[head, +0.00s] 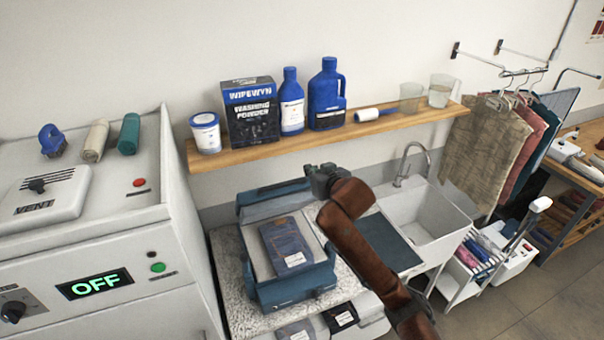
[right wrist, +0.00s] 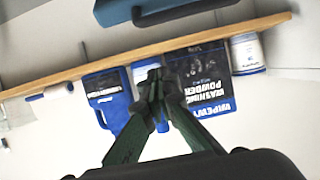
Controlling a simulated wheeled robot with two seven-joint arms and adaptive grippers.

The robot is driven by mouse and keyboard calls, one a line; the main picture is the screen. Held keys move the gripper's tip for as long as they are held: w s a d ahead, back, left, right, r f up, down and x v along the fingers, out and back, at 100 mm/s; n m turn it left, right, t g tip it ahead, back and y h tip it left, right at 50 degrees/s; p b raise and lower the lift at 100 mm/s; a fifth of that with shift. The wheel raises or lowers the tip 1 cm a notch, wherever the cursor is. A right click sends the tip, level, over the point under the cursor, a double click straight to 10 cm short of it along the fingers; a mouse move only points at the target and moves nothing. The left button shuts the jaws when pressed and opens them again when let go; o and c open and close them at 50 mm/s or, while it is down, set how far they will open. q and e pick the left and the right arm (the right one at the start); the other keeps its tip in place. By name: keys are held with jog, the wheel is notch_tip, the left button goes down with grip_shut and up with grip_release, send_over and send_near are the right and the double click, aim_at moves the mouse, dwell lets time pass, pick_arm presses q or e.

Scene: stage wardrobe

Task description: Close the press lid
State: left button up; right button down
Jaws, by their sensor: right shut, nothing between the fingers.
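The blue press (head: 262,291) stands on a speckled counter with its lid (head: 270,206) raised at the back. Folded dark blue garments with a pale label (head: 285,245) lie on its pale bed. My right gripper (head: 315,175) is shut and empty, above the right end of the raised lid in the head view; I cannot tell whether it touches the lid. In the right wrist view the shut fingers (right wrist: 155,80) show in front of the shelf goods, and a blue part with a dark handle, likely the lid (right wrist: 120,10), is at the top edge. My left gripper is not in view.
A wooden shelf (head: 240,151) with washing powder (head: 251,108), blue bottles and jugs hangs behind the press. A sink (head: 428,220) is to the right, and a large white machine (head: 105,250) reading OFF to the left. Clothes hang at the right.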

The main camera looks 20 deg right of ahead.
jog(key=p, duration=0.3)
send_over(302, 181)
jog(key=w, duration=0.3)
notch_tip(302, 181, down, 4)
jog(key=shift+s+a+r, duration=0.1)
jog(key=shift+s+r, duration=0.05)
jog(key=shift+s+f+p, duration=0.7)
jog(key=shift+s+f, duration=0.1)
jog(key=shift+f, duration=0.1)
jog(key=shift+s+f, duration=0.4)
jog(key=shift+s, duration=0.15)
jog(key=shift+f, duration=0.25)
jog(key=shift+s, duration=0.1)
